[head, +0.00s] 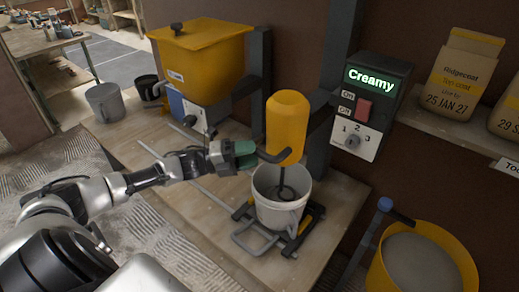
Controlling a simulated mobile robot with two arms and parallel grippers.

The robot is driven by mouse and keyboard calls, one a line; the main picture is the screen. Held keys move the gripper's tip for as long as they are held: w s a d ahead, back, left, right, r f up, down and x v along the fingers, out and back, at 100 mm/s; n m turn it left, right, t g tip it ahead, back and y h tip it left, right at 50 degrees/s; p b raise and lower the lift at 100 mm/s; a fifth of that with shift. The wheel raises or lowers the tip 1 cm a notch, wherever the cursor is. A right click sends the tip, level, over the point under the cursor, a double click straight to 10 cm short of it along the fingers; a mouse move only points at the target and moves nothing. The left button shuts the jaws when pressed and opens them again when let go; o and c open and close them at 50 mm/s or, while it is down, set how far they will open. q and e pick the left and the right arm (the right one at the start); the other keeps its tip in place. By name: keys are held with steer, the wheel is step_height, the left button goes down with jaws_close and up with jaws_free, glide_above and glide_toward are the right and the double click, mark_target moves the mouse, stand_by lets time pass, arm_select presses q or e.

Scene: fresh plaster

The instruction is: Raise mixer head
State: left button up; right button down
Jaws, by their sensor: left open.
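The yellow mixer head (287,125) is mounted on a dark upright post at the bench's right part. Its dark stirring rod (285,188) reaches down into a grey-white bucket (279,212), whose inside is only partly visible. A dark handle (270,156) sticks out to the left from the lower part of the head. My left gripper (248,155) is open, with green pads, and is close to this handle. I cannot tell whether it touches it. A control box (372,105) right of the head shows "Creamy", a red switch and a dial. My right gripper is not in view.
The bucket stands in a black and yellow frame on the wooden bench (170,165). A yellow tub (422,262) is at lower right, and bags (458,78) sit on a shelf.

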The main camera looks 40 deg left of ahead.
mark_target(260, 153)
arm_select(q)
steer(key=shift+p+x, duration=0.3)
steer(key=shift+x, duration=1.2)
jaws_close()
